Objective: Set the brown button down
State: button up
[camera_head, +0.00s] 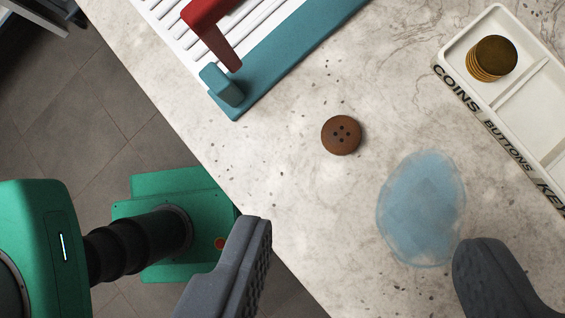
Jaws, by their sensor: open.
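The brown button (341,135) is round with several small holes. It lies flat on the pale stone-look countertop (290,160), near the middle of the view. My gripper (365,275) is open, its two dark grey fingers wide apart at the bottom of the picture. The button is beyond the fingertips, apart from both fingers, and nothing is between them but the countertop and part of a blue patch.
A translucent blue patch (422,210) lies right of the button. A white sorting tray (453,52) labelled COINS, BUTTONS and KEY… stands at right, with stacked coins (492,58). A teal-edged white slatted object (290,62) with a red part (213,30) is at top left.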

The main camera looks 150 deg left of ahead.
jog(key=f, duration=0.2)
send_over(340, 138)
jog(key=d, duration=0.2)
jog(key=f, duration=0.6)
jog(key=shift+s+d, duration=0.2)
jog(key=shift+s, duration=0.1)
jog(key=f, duration=0.2)
jog(key=a+f+b, duration=0.1)
jog(key=f, duration=0.2)
jog(key=shift+w+a, duration=0.1)
jog(key=shift+w, duration=0.05)
jog(key=shift+a+f, duration=0.15)
jog(key=shift+f, duration=0.1)
jog(key=c, duration=1.1)
jog(key=shift+r, duration=0.1)
jog(key=shift+c, duration=0.2)
